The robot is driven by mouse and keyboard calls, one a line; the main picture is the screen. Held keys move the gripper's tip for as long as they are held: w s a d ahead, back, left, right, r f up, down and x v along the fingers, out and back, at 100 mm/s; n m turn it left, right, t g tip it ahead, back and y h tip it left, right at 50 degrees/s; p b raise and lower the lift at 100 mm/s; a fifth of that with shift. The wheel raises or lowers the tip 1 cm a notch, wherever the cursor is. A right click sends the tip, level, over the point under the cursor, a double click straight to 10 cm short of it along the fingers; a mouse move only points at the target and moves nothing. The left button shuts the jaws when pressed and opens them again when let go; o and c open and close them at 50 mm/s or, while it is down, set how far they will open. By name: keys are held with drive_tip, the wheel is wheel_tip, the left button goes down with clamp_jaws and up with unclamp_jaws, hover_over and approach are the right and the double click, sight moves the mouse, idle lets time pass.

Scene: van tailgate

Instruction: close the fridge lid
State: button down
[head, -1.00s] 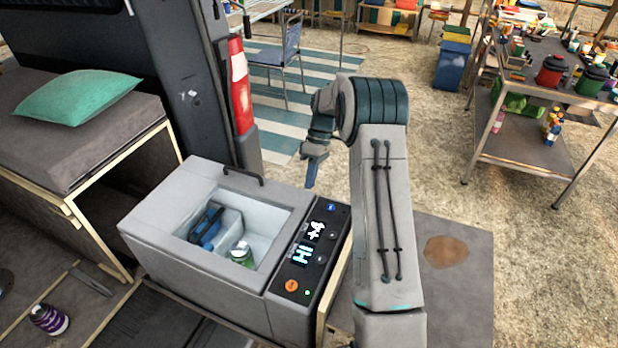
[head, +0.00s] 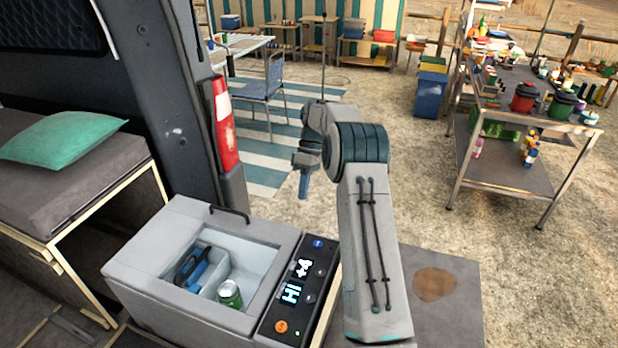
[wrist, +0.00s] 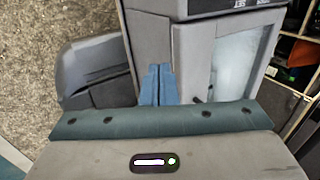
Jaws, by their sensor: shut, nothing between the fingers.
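The grey fridge (head: 185,308) stands open at the van's tailgate. Inside its pale cavity are a blue-and-black object and a green can (head: 229,294). I cannot make out the lid as a separate panel in the head view; a dark handle (head: 230,213) shows at the fridge's far rim. In the wrist view the fridge body (wrist: 172,50) and its open cavity (wrist: 235,62) lie beyond my fingers. My gripper (head: 303,187) has blue fingers, shut and empty, pointing down beyond the fridge's far right corner. The fingers also show in the wrist view (wrist: 157,88).
A control panel (head: 296,285) runs along the fridge's right side. A bed with a green pillow (head: 62,141) is at left. The van's dark pillar (head: 175,105) rises behind the fridge. A cluttered shelf table (head: 520,170) stands at right. Open gravel lies between.

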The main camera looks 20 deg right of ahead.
drive_tip(key=w+d, duration=0.1)
drive_tip(key=w+d+r, duration=0.1)
drive_tip(key=w+d, duration=0.1)
drive_tip(key=shift+w+r, duration=0.15)
drive_tip(key=shift+w, duration=0.15)
drive_tip(key=s+a+r+m+t+h, duration=0.1)
drive_tip(key=s+a+r+m+t, duration=0.15)
drive_tip(key=s+a+r, duration=0.4)
drive_tip(key=s+a+r+m+t+h, duration=0.1)
drive_tip(key=s+a+r+m+h, duration=0.15)
drive_tip(key=s+r, duration=0.65)
drive_tip(key=s+a+f+m+t, duration=0.1)
drive_tip(key=s+f+m+t, duration=0.1)
drive_tip(key=s, duration=0.9)
drive_tip(key=s+a+f+m+t, duration=0.1)
drive_tip(key=s+f+m+t, duration=0.1)
drive_tip(key=s, duration=0.9)
drive_tip(key=shift+a+f+m, duration=0.2)
drive_tip(key=shift+a+m, duration=0.15)
drive_tip(key=shift+m, duration=0.15)
